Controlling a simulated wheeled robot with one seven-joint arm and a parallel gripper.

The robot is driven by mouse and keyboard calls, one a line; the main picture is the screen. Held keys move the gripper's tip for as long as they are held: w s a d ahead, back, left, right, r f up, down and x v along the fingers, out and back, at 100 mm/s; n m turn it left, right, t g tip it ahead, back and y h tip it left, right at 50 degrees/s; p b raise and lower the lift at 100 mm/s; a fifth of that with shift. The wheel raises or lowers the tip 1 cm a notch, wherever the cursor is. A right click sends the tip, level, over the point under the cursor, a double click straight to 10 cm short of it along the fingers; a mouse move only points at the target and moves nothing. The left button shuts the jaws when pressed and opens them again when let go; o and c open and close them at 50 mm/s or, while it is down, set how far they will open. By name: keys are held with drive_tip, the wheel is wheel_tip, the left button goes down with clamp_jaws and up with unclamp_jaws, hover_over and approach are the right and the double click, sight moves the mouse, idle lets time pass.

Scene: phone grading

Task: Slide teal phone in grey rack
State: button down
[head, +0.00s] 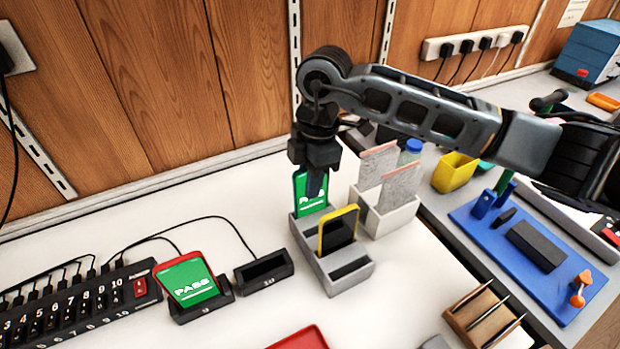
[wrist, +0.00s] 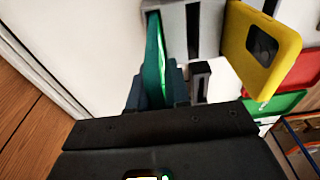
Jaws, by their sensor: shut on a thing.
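The teal phone (head: 311,206), its screen lit green, stands upright at the back end of the grey rack (head: 349,285). My gripper (head: 316,186) is shut on its upper part from above. In the wrist view the teal phone (wrist: 153,62) shows edge-on between the fingers (wrist: 155,92), over the pale rack (wrist: 177,22). Its lower edge meets the rearmost slot; how deep it sits I cannot tell. A yellow phone (head: 338,233) stands in the rack's middle slot, also seen in the wrist view (wrist: 262,47). The front slot is empty.
A red phone (head: 187,281) showing PASS sits in a black dock left of an empty dock (head: 264,272). A white holder (head: 385,217) with grey slabs stands close right of the rack. A red tray edge (head: 300,339) lies in front.

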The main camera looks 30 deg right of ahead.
drive_tip(key=shift+f, duration=0.65)
drive_tip(key=c, duration=1)
unclamp_jaws()
drive_tip(key=shift+r, duration=0.15)
drive_tip(key=shift+r+p, duration=2.75)
drive_tip(key=shift+r, duration=0.65)
